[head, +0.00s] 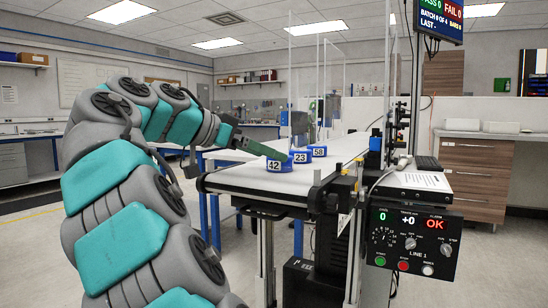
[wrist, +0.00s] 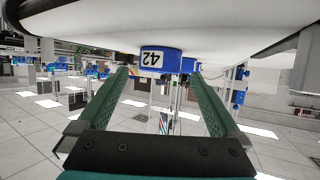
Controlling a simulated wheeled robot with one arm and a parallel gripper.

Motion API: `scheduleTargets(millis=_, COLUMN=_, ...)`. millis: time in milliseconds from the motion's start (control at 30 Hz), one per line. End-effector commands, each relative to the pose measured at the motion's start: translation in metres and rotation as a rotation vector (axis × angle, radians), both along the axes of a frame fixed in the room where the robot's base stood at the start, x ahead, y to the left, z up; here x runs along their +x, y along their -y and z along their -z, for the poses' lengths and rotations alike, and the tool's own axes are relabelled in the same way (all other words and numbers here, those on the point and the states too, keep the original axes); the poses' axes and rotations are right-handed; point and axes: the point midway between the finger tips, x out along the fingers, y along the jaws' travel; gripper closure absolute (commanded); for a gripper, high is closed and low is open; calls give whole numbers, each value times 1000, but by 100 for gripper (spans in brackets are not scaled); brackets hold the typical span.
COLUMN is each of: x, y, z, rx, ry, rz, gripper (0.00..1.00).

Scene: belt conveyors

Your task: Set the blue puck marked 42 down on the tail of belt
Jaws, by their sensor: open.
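The blue puck marked 42 (head: 278,165) sits upright on the white belt (head: 247,178), near its left end. It also shows upside down in the wrist view (wrist: 161,60), resting on the belt surface. My gripper (head: 283,156) reaches in from the left, with a green finger close to the puck's top left. In the wrist view my gripper (wrist: 159,76) is open, a green finger on each side of the puck. Gaps show on both sides. I cannot tell how deep the puck lies between the fingertips.
Blue pucks marked 23 (head: 302,157) and 58 (head: 319,151) stand just behind on the belt. Clear upright panels (head: 334,85) rise beyond. A control box (head: 415,240) and a black post (head: 327,205) stand at the belt's near right side.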

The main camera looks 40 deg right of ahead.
Motion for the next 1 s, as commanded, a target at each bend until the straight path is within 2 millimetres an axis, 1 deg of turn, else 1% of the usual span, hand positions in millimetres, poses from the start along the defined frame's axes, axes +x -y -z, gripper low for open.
scheduleTargets(millis=33, x=2, y=-7, z=-3, rx=-1, ry=3, rz=-4, gripper=0)
scheduleTargets(millis=267, x=3, y=-28, z=-13, rx=-1, ry=4, rz=-4, gripper=0)
scheduleTargets(millis=300, x=3, y=-35, z=-20, rx=-2, ry=3, rz=-5, gripper=0)
scheduleTargets(millis=400, x=4, y=-48, z=-26, rx=-2, ry=2, rz=-5, gripper=0)
scheduleTargets(millis=600, x=5, y=-64, z=-31, rx=-1, ry=1, rz=-5, gripper=0)
scheduleTargets(millis=800, x=6, y=-71, z=-31, rx=-1, ry=2, rz=-3, gripper=0)
scheduleTargets(millis=1000, x=6, y=-71, z=-30, rx=-1, ry=2, rz=-2, gripper=0)
